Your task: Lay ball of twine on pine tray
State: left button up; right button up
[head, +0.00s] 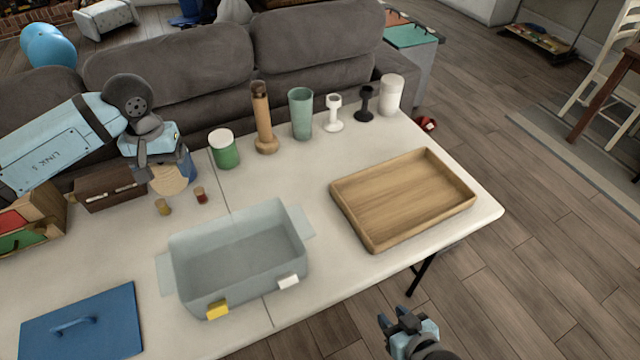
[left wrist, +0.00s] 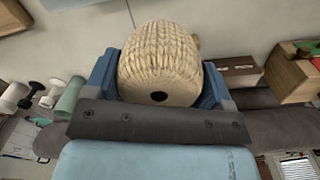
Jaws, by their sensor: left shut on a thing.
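The ball of twine (head: 169,179) is pale tan and woven-looking, with a dark hole in its end in the left wrist view (left wrist: 157,62). My left gripper (head: 172,170) is shut on it, with a blue finger on each side, at the left back part of the table. The pine tray (head: 385,235) is a shallow wooden tray at the right end of the table, and its floor is empty. My right gripper (head: 405,318) is low at the front, off the table edge; its fingers look apart with nothing between them.
A grey-blue bin (head: 185,265) with clips stands between the twine and the tray. A green jar (head: 223,150), wooden bottle (head: 264,130), green cup (head: 301,115) and candle holders line the back. A blue lid (head: 100,335) lies front left. Bare tabletop surrounds the tray.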

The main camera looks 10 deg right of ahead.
aim_at(402, 198)
jog(key=l+z, duration=0.15)
jog(key=z, duration=0.25)
jog(key=l+z, duration=0.1)
jog(key=z, duration=0.3)
jog(key=l+z, duration=0.15)
jog(key=z, duration=0.25)
jog(key=i+z, duration=0.15)
jog(key=z, duration=0.25)
jog(key=l, duration=0.1)
